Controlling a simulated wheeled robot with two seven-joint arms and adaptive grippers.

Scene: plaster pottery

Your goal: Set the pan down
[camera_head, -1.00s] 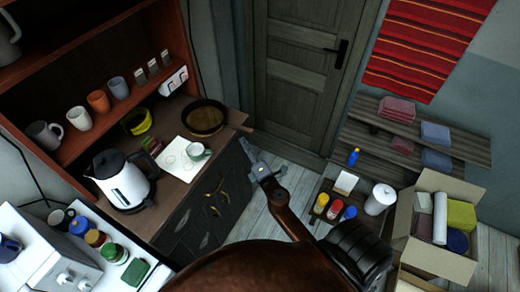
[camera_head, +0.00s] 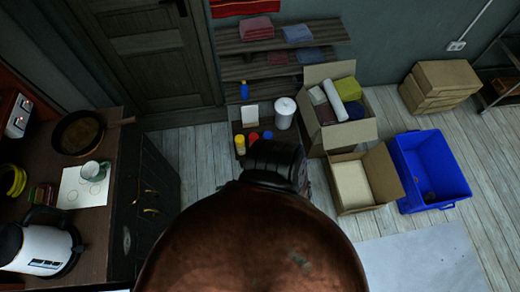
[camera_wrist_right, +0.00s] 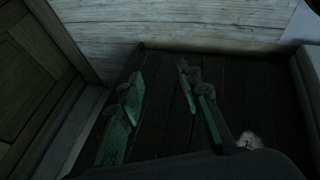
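The dark round pan (camera_head: 78,132) rests flat on the wooden counter (camera_head: 106,235) at the left in the head view, its handle pointing right toward the counter's edge. No gripper touches it. My right gripper (camera_wrist_right: 160,80) shows in the wrist view, its green-padded fingers apart with nothing between them. In the head view the right gripper is hidden behind my own brown body and dark arm joint. My left gripper is in neither view.
A white sheet with a cup (camera_head: 91,170) lies beside the pan, and a kettle (camera_head: 40,247) stands nearer.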

